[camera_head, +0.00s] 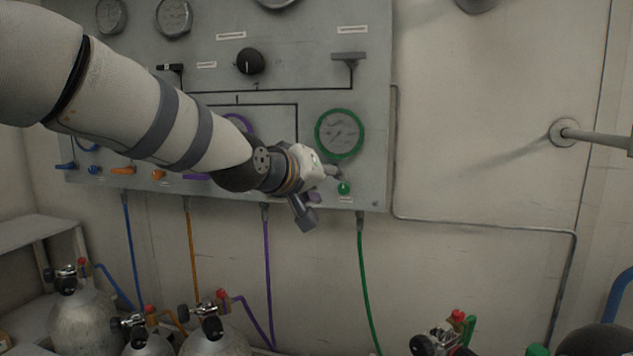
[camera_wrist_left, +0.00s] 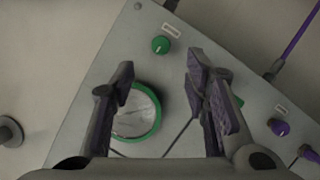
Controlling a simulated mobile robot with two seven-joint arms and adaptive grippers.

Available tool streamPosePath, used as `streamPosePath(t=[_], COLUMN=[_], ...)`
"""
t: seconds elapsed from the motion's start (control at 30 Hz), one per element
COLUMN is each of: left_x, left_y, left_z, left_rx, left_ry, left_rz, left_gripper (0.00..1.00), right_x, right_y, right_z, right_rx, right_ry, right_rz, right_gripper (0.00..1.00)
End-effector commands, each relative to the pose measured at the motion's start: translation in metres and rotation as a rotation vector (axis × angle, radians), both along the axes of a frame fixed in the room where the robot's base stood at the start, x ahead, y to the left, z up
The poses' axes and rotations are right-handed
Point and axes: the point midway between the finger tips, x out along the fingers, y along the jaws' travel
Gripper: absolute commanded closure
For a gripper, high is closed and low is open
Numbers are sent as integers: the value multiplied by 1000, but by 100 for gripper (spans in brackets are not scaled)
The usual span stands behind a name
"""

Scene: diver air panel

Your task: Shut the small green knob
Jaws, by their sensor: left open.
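The small green knob (camera_head: 344,188) is on the lower right of the grey panel, below the green-rimmed gauge (camera_head: 339,134). My left gripper (camera_head: 330,172) is in front of the panel, just up and left of the knob in the head view. In the left wrist view the knob (camera_wrist_left: 160,45) shows whole, beyond the gap between the fingertips (camera_wrist_left: 160,78). The left gripper is open and empty, with no finger seen touching the knob. A green part (camera_wrist_left: 238,101) shows partly behind the right-hand finger. My right gripper is not in view.
The grey panel (camera_head: 300,70) carries gauges, a black knob (camera_head: 249,61) and a purple knob (camera_wrist_left: 278,127). Coloured hoses hang below it, among them a green hose (camera_head: 364,270). Gas cylinders (camera_head: 84,318) stand below. The wall right of the panel is mostly clear.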

Motion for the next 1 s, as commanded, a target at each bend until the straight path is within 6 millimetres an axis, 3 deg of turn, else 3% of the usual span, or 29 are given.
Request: streamPosePath(t=[0.2,0.53,0.6,0.67,0.77,0.87,1.0], left_x=[-31,-35,-35,-35,-43,-62,-108], left_y=[14,15,17,20,30,44,66], left_z=[11,11,2,-22,-90,-168,-268], left_rx=[-1,0,6,20,62,114,187], left_ry=[0,2,15,49,145,258,418], left_rz=[0,0,1,3,8,10,6], left_gripper=[58,58,58,58,58,58,58], right_x=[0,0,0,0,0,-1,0], right_y=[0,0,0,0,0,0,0], right_z=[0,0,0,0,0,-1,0], right_rx=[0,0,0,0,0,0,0], right_ry=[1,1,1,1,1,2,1], right_rz=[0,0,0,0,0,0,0], right_gripper=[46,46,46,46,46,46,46])
